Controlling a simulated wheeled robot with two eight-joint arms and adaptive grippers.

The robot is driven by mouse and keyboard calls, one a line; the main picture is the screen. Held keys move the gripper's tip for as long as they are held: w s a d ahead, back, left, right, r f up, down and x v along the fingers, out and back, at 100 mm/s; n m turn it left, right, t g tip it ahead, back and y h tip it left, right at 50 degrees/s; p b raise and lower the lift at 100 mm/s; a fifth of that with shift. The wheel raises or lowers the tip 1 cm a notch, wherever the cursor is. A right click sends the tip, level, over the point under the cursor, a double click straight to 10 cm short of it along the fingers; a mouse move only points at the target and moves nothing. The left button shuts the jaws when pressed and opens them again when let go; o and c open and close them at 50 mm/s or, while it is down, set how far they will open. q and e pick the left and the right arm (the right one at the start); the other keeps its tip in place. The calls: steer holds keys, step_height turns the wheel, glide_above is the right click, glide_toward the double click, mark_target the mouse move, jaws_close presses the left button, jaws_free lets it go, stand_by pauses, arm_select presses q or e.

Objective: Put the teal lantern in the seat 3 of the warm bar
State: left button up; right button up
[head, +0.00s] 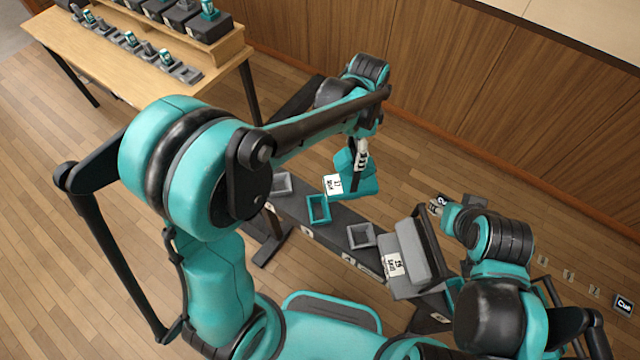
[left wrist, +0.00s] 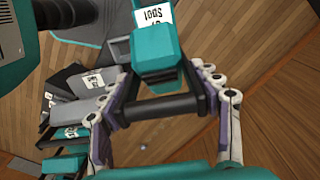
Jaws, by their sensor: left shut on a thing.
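My left gripper (head: 361,158) is shut on the teal lantern (head: 355,186), which has a white label. The lantern hangs above the dark bar (head: 312,228), to the upper right of a teal-rimmed seat (head: 318,208), apart from it. In the left wrist view the lantern (left wrist: 158,45) shows between the fingers of my left gripper (left wrist: 165,105), at a dark handle. Grey seats (head: 360,235) also sit on the bar. I cannot read the seat numbers. My right gripper (head: 438,208) is at the right beyond the bar; its finger opening is unclear.
A grey lantern (head: 402,262) with a dark frame stands on the bar, right of the grey seat. A wooden table (head: 110,62) at the upper left holds several small teal and grey items. A wood-panelled wall (head: 470,80) closes the back. A "Cue" sign (head: 622,305) is at the right.

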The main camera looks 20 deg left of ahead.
arm_select(q)
steer(key=s+a+f+b, duration=0.2)
steer(key=s+a+f, duration=0.2)
steer(key=a+f, duration=0.4)
steer(key=shift+s+a+f+b, duration=0.3)
steer(key=shift+a+f, duration=0.05)
steer(key=shift+f, duration=0.55)
arm_select(e)
steer(key=shift+s+f, duration=0.1)
steer(key=shift+f, duration=1.25)
arm_select(q)
steer(key=o, duration=1.9)
steer(key=shift+r, duration=0.15)
arm_select(e)
steer(key=shift+r, duration=0.1)
